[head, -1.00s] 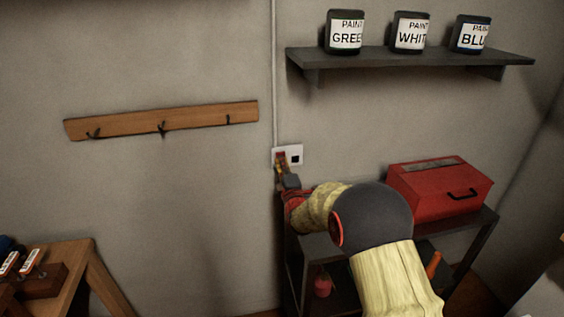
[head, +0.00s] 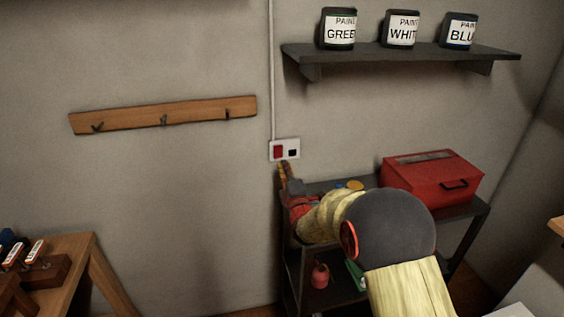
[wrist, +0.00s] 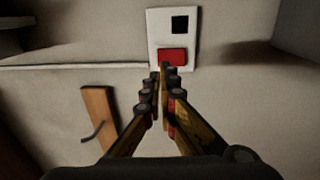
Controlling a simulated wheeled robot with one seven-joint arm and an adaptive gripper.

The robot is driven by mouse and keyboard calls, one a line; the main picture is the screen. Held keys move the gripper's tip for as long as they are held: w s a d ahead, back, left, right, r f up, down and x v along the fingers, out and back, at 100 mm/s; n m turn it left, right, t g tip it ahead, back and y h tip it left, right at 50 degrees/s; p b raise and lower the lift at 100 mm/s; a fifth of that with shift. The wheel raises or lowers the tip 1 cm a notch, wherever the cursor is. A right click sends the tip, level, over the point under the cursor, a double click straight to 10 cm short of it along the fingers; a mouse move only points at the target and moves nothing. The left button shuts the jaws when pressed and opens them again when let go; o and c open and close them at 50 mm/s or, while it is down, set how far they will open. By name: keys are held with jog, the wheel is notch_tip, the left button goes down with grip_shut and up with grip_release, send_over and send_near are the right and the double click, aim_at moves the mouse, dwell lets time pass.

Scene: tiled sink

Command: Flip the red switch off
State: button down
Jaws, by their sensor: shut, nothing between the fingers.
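The red switch (head: 278,152) sits on the left half of a white wall plate (head: 292,143), beside a black square socket. In the wrist view the red switch (wrist: 172,56) is just beyond the fingertips, with the black square farther off on the plate (wrist: 158,28). My gripper (head: 285,165) is just below the plate in the head view, its fingers shut and empty. In the wrist view my gripper (wrist: 161,72) has its tips together at the plate's near edge. I cannot tell whether the tips touch the plate. The switch's tilt is too small to tell.
A dark metal cart (head: 458,222) with a red toolbox (head: 430,178) stands right of and under my arm. A shelf (head: 400,54) with paint cans is above. A wooden hook rail (head: 165,115) is on the wall at left.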

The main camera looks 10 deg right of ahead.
jog(key=shift+s+p, duration=0.4)
jog(key=shift+s, duration=2.3)
